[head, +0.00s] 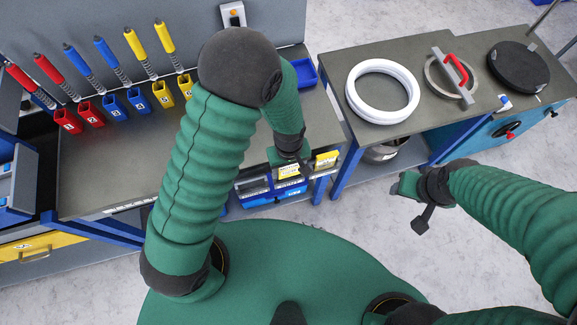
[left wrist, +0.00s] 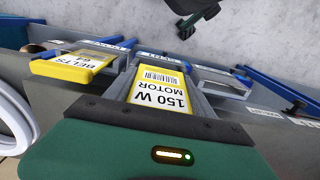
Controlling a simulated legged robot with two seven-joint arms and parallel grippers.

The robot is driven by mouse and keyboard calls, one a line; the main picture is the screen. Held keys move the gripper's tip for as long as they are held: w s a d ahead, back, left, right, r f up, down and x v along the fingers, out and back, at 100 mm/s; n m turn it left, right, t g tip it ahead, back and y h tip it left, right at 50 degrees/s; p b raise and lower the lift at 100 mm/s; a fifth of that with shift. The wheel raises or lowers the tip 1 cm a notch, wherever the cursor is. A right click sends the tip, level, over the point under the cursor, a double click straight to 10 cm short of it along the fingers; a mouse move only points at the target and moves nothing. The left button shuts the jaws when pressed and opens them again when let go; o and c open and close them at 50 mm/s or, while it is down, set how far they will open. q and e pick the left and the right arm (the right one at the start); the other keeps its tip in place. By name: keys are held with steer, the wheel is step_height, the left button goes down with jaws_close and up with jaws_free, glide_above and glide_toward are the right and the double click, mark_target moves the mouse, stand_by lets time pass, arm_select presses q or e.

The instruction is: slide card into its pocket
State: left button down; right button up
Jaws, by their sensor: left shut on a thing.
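My left gripper (head: 290,166) is at the workbench's front edge, shut on a yellow-and-white card (left wrist: 158,90) marked "150 W MOTOR". In the left wrist view its fingers lie along both sides of the card. The card also shows in the head view (head: 289,172). Label pockets line the bench front; an empty-looking one (left wrist: 222,84) is beside the held card. A yellow "BELTS" card (left wrist: 78,66) is in a neighbouring spot. I cannot tell whether the held card's far end is inside a pocket. My right gripper (head: 420,199) hangs over the floor; its opening is unclear.
Red, blue and yellow numbered holders (head: 112,106) with tools stand along the bench back. A blue tray (head: 304,73) is on the bench.

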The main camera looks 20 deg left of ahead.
arm_select(q)
steer(key=shift+s+f, duration=0.1)
steer(key=shift+f, duration=0.1)
steer(key=c, duration=0.6)
jaws_free()
steer(key=o, duration=0.3)
steer(key=shift+w, duration=0.3)
steer(key=shift+o, duration=0.2)
steer(key=shift+r, duration=0.15)
steer(key=shift+r, duration=0.3)
step_height(320, 180, up, 16)
steer(key=shift+p, duration=1.05)
step_height(320, 180, up, 7)
steer(key=p, duration=0.7)
